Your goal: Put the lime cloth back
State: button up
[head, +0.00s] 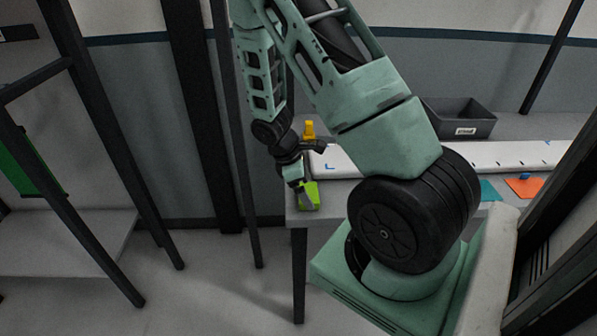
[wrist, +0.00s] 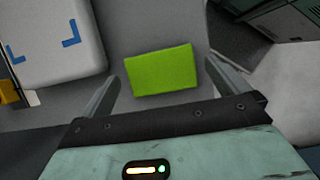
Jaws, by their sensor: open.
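The lime cloth (wrist: 160,71) is a flat bright green rectangle on the grey table top. In the wrist view it lies between and ahead of the two fingers of my gripper (wrist: 162,85). The fingers are apart, one on each side of it, and I see no contact. In the head view the lime cloth (head: 310,194) shows at the table's left front corner, right by my gripper (head: 303,188), which partly covers it. How high the fingers are above the cloth I cannot tell.
A white board (head: 345,160) with blue corner marks lies behind the cloth. A yellow object (head: 309,130) stands at its left end. A dark grey bin (head: 460,118) is at the back. An orange cloth (head: 524,187) and a teal cloth (head: 490,190) lie to the right. The table edge is close.

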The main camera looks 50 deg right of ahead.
jog(key=b+v, duration=0.1)
jog(key=v, duration=1)
jog(key=a+r+t, duration=0.1)
jog(key=a+r, duration=0.1)
jog(key=a, duration=0.6)
jog(key=s+a+r+t+y, duration=0.15)
jog(key=a+r, duration=0.25)
jog(key=a, duration=0.9)
jog(key=s+a+r+y, duration=0.2)
jog(key=s+a+r, duration=0.1)
jog(key=s+a, duration=1)
jog(key=shift+s+t, duration=0.35)
jog(key=shift+t, duration=0.1)
